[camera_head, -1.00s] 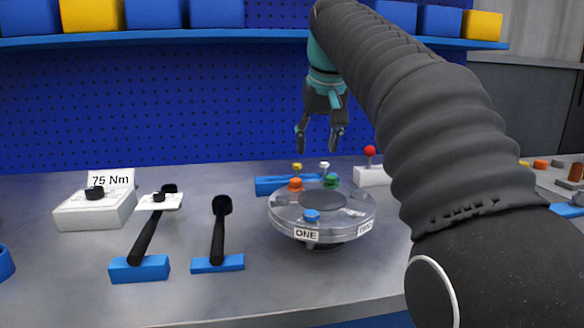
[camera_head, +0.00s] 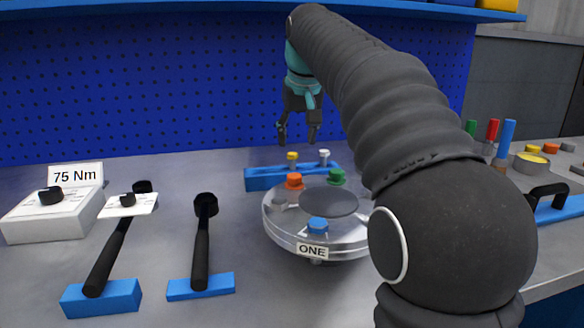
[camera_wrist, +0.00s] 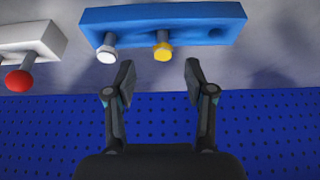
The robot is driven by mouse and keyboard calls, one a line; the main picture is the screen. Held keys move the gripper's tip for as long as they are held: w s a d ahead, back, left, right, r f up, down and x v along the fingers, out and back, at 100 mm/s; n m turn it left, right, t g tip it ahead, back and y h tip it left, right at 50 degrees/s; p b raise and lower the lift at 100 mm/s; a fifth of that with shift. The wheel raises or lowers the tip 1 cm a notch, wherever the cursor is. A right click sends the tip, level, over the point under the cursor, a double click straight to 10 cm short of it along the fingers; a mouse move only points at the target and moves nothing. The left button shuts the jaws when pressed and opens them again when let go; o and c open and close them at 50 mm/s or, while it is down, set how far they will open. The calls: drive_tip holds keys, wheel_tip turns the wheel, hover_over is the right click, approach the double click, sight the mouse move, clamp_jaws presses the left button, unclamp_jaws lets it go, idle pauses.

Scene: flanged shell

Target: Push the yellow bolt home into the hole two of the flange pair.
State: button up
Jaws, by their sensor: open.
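The yellow bolt (camera_head: 292,157) stands in a blue rack (camera_head: 262,178) behind the flange pair, beside a white bolt (camera_head: 324,155). My gripper (camera_head: 298,142) is open and empty, pointing down above and behind the rack. In the wrist view the yellow bolt (camera_wrist: 163,50) lies between and beyond my open fingers (camera_wrist: 158,78), apart from them. The clear round flange pair (camera_head: 290,237) carries an orange bolt (camera_head: 294,181), a green bolt (camera_head: 337,177) and a blue bolt (camera_head: 317,225). Its label ONE (camera_head: 312,251) shows in front. My arm covers the flange's right side; hole two cannot be made out.
Two black-handled wrenches (camera_head: 202,245) rest on blue blocks left of the flange. A white box (camera_head: 50,217) with a 75 Nm sign stands at far left. The wrist view shows a red-knobbed white block (camera_wrist: 40,42). A blue pegboard (camera_head: 150,90) rises behind the bench.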

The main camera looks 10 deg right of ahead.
sight(293, 154)
drive_tip(key=shift+a+b+x, duration=0.2)
drive_tip(key=shift+b+x, duration=0.15)
drive_tip(key=shift+x, duration=2.8)
drive_tip(key=shift+w+r, duration=0.1)
drive_tip(key=shift+w, duration=0.05)
clamp_jaws()
